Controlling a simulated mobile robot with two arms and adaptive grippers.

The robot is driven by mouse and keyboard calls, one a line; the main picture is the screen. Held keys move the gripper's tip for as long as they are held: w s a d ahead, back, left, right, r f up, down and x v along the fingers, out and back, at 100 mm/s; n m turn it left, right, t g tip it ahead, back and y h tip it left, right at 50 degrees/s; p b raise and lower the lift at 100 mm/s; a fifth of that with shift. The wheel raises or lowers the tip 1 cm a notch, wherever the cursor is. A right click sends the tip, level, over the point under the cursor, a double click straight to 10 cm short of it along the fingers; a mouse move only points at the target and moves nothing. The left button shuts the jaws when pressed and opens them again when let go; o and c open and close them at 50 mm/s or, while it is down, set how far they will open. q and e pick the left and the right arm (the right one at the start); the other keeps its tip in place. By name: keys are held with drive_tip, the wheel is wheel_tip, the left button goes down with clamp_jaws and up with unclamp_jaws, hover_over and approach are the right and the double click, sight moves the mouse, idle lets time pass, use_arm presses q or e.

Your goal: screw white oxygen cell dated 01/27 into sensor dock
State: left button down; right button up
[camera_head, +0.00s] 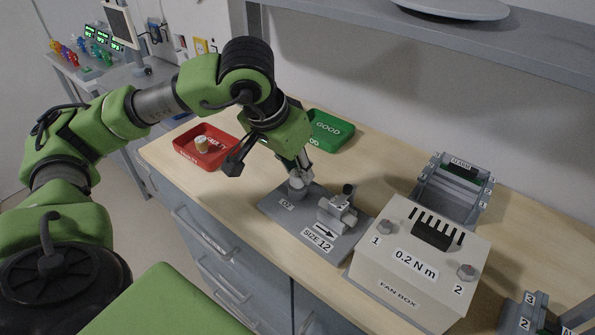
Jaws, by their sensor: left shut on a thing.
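My left gripper (298,176) is shut on a small white cell (297,188), pointing down over the grey plate. The cell stands at the plate's left part, at the sensor dock beside a small label that seems to read O2. The gripper hides the cell's upper part, and any date on it cannot be read. I cannot tell how deep it sits in the dock. The grey plate (272,207) is marked SIZE 12 and carries a metal fixture with a black knob (338,211) on its right. My right gripper is not in view.
A red tray (222,162) with a small whitish cell (201,144) lies left; a green GOOD tray (343,134) stands behind. The FAN BOX (398,281) stands close right of the plate, a grey rack (430,196) behind it. A shelf (430,38) hangs above the bench.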

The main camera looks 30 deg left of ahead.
use_arm(q)
drive_tip(key=shift+f+m+h+b, duration=0.2)
drive_tip(key=shift+m+h+b, duration=0.15)
drive_tip(key=shift+m, duration=0.35)
drive_tip(key=shift+r+m+b, duration=0.1)
drive_tip(key=shift+m+b, duration=0.2)
drive_tip(key=shift+m, duration=0.2)
drive_tip(key=shift+h, duration=0.25)
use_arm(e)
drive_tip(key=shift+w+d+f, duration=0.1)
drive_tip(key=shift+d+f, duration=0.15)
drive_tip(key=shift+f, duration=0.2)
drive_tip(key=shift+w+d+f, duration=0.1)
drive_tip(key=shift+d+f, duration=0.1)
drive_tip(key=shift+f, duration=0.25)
use_arm(q)
drive_tip(key=shift+b, duration=0.45)
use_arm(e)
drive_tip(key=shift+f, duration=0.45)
use_arm(q)
drive_tip(key=c, duration=1.9)
unclamp_jaws()
